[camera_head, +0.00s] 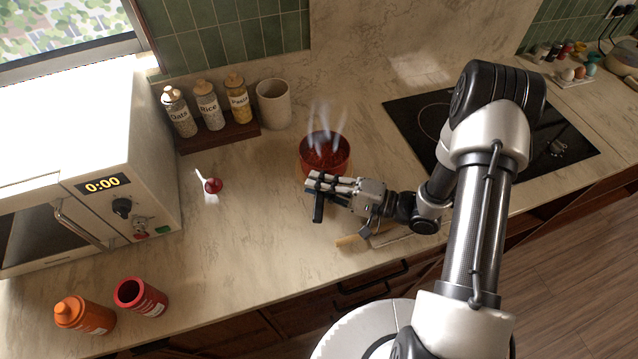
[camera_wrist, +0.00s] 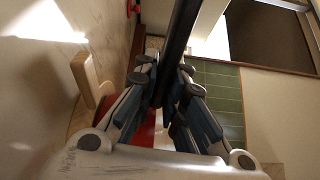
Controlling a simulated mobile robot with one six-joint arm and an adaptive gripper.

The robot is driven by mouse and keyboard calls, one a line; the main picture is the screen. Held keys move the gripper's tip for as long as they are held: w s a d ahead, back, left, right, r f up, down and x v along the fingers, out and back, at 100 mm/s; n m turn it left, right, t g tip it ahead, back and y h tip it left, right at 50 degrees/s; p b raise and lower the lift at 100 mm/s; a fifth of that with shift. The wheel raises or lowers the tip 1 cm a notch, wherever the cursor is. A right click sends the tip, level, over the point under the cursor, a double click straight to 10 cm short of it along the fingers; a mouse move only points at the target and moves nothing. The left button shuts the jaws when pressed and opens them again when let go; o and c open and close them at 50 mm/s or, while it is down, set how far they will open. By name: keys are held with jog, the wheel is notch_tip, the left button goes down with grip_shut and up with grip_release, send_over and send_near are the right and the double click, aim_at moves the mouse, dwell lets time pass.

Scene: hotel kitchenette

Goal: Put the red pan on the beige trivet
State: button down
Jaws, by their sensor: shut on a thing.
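The red pan (camera_head: 325,150) is upright on the counter's middle, with dark red contents and steam rising. Its black handle (camera_head: 318,212) points toward the counter's front edge. It also shows large in the wrist view (camera_wrist: 183,30). My gripper (camera_head: 319,184) is shut on this handle, coming from the right; its fingers close around the handle in the wrist view (camera_wrist: 172,88). A beige edge, likely the trivet (camera_head: 301,171), shows beside and under the pan. The pan hides most of it, and I cannot tell whether they touch.
A red ladle-like utensil (camera_head: 211,185) lies left of the pan. The black cooktop (camera_head: 415,115) is right; a wooden piece (camera_head: 350,241) lies near the front edge.

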jog(key=shift+f, duration=0.1)
jog(key=c, duration=1.7)
grip_release()
jog(key=shift+o, duration=0.2)
